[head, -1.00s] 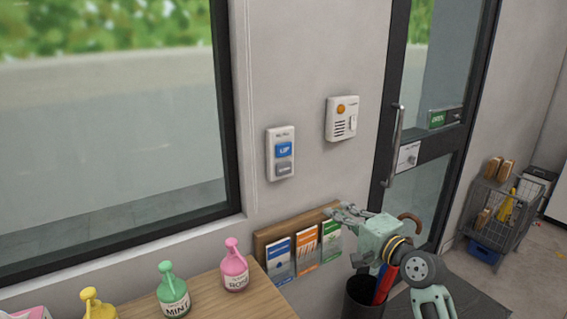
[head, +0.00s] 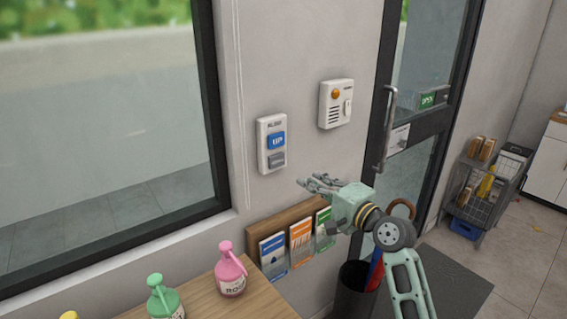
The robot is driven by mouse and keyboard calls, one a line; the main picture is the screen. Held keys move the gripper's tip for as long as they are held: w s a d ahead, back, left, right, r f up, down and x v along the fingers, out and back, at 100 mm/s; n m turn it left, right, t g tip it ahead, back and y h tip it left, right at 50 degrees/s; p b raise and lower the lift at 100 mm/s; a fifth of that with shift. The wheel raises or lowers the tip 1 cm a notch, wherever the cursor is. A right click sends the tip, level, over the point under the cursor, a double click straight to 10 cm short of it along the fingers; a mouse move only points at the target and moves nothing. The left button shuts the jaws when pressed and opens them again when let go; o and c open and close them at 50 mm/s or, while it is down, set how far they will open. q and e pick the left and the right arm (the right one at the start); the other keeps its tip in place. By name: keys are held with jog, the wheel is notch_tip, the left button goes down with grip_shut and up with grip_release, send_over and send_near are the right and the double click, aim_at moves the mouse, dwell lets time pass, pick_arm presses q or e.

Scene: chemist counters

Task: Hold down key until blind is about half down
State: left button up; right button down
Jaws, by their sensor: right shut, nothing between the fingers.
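A white wall switch (head: 271,143) is mounted between the window and the door. It has a blue UP key (head: 276,140) above a grey key (head: 277,160), whose label I cannot read now. My right gripper (head: 304,183) is shut and empty, a little below and to the right of the switch, its fingers pointing left. It appears apart from the keys. The large window (head: 105,130) at the left shows pavement and greenery; no blind is visible over the part in view. My left gripper is not in view.
A white box with an orange button (head: 336,104) is on the wall right of the switch. A leaflet rack (head: 290,222) sits below. Bottles, including a pink one (head: 230,273), stand on the wooden counter (head: 195,300). An umbrella bin (head: 352,292) stands under my right arm.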

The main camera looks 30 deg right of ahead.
jog(key=p, duration=0.2)
send_near(277, 160)
jog(key=w, duration=0.2)
jog(key=w+p, duration=0.1)
jog(key=w, duration=0.2)
jog(key=shift+w+a+r, duration=0.1)
jog(key=shift+w, duration=0.3)
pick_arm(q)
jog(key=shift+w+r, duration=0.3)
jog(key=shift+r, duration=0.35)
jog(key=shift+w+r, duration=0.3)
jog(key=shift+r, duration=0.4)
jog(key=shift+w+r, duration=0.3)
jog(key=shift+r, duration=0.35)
pick_arm(e)
jog(key=shift+w, duration=0.65)
